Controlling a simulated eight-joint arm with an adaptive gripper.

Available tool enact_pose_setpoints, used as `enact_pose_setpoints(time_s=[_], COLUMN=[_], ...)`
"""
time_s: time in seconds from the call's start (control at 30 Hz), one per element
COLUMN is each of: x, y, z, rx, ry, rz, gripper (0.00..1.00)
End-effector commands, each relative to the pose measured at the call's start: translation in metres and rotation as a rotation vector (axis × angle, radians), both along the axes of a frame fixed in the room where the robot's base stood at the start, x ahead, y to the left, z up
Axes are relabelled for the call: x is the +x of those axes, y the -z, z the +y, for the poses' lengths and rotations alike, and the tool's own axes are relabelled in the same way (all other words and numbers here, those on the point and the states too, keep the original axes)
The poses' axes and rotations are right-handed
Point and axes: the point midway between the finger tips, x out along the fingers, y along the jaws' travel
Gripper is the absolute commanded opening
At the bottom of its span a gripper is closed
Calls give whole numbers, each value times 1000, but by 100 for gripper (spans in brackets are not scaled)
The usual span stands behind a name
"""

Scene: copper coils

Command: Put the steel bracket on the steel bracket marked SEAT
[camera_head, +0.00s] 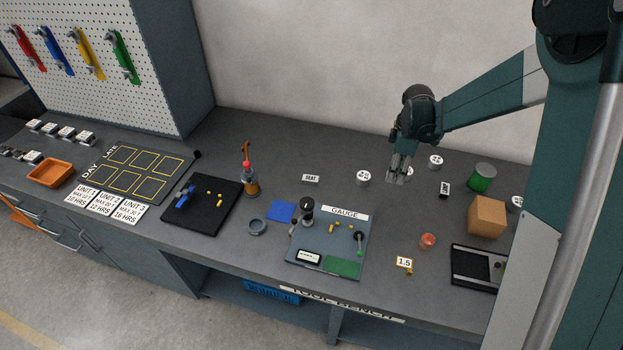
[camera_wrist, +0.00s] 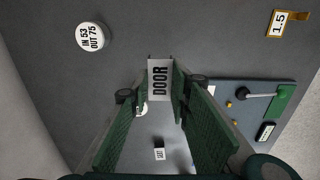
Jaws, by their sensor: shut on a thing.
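My gripper (camera_head: 398,178) is shut on a pale steel bracket that reads DOOR in the wrist view (camera_wrist: 160,80). The bracket sits between the two fingertips and looks clear of the table, though the height is hard to judge. In the head view it is small and mostly merged with the fingers. The steel bracket marked SEAT (camera_head: 310,179) lies on the bench to the left of my gripper, apart from it. It also shows in the wrist view (camera_wrist: 159,154), between the fingers lower in the picture, with nothing on top.
A round white-topped weight (camera_head: 363,178) stands between my gripper and the SEAT bracket. Another, reading IN 53 OUT 75 (camera_wrist: 95,37), stands behind. A small dark labelled block (camera_head: 444,188) lies to the right. The gauge board (camera_head: 300,240) is in front; bare bench surrounds SEAT.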

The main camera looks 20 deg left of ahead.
Motion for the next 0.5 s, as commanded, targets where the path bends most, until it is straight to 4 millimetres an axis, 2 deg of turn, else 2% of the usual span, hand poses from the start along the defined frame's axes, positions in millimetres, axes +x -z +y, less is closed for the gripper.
enact_pose_setpoints(time_s=[0.03,0.5], x=[3,13], y=[-1,-11], z=[17,167], rx=[0,0], ry=[-4,-7], rz=[0,0], gripper=[8,8])
